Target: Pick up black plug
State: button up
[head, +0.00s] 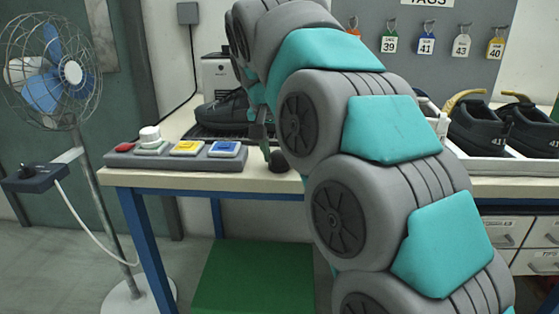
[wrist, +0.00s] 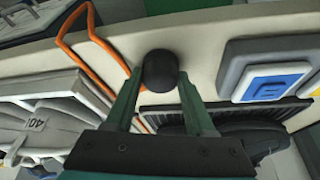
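The black plug (wrist: 160,70) is a small, dark, rounded knob. In the wrist view it shows between the tips of my gripper (wrist: 160,82), whose two teal fingers stand apart on either side of it. The fingertips are very close to its sides, and firm contact does not show. In the head view the plug (head: 279,160) is at the table's front edge, just below my gripper, which is partly hidden by my arm.
A button panel (head: 175,155) stands left of the plug. A black shoe (head: 222,109) is behind, on a dark mat. An orange loop (wrist: 62,40) lies near the plug. A tray with shoes (head: 487,160) is at right. A fan (head: 70,75) stands left of the table.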

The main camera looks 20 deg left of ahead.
grip_shut()
jog(key=shift+r, duration=0.2)
dwell(0.3)
